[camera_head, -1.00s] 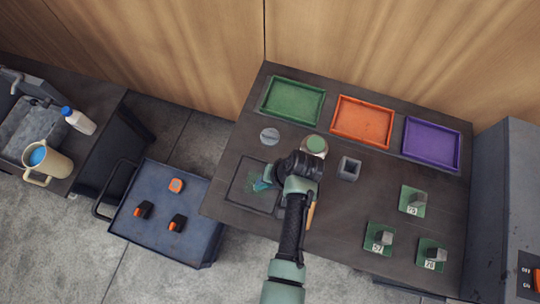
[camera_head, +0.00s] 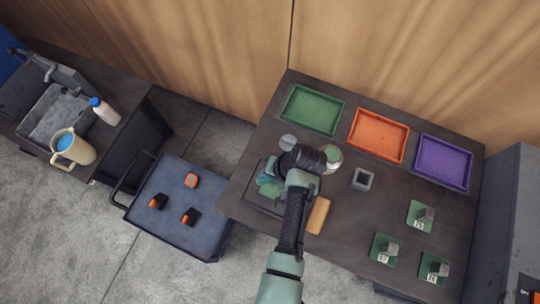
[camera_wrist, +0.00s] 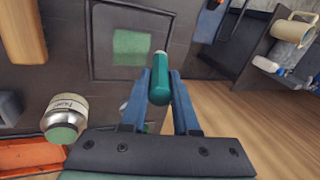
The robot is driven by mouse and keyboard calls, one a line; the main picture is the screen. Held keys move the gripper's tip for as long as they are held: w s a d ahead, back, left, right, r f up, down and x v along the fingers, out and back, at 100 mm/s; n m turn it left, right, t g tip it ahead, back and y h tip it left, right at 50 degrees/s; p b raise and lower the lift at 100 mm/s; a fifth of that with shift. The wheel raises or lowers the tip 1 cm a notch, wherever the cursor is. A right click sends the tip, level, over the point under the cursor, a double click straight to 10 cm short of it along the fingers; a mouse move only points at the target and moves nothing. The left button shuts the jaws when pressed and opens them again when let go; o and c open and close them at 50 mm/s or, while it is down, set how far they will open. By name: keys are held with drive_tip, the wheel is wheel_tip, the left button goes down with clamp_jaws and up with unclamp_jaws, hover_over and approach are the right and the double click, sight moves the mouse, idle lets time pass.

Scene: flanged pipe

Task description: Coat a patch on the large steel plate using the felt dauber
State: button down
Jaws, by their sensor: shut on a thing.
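My gripper (camera_wrist: 160,90) is shut on the felt dauber (camera_wrist: 160,84), a teal cylinder with a pale tip held between the blue fingers. The large steel plate (camera_wrist: 106,22) is a dark square on the table; part of it shows in the head view (camera_head: 255,196), with my arm covering its right side. A green coated patch (camera_wrist: 132,47) lies on the plate. The dauber's pale end overlaps the plate's edge in the wrist view; I cannot tell whether it touches. An open can with green contents (camera_wrist: 65,118) stands beside the gripper, also in the head view (camera_head: 333,157).
A tan block (camera_head: 318,215) lies right of my arm. A grey disc (camera_head: 288,142) and a grey square holder (camera_head: 362,179) are nearby. Green (camera_head: 312,109), orange (camera_head: 378,134) and purple (camera_head: 443,162) trays line the back.

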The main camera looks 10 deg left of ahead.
wheel_tip(320, 180, up, 2)
drive_tip(key=shift+w+a+p, duration=0.1)
drive_tip(key=shift+w+p, duration=0.05)
drive_tip(key=shift+p, duration=0.45)
drive_tip(key=shift+r+p, duration=0.45)
drive_tip(key=shift+r, duration=0.1)
drive_tip(key=shift+f, duration=0.15)
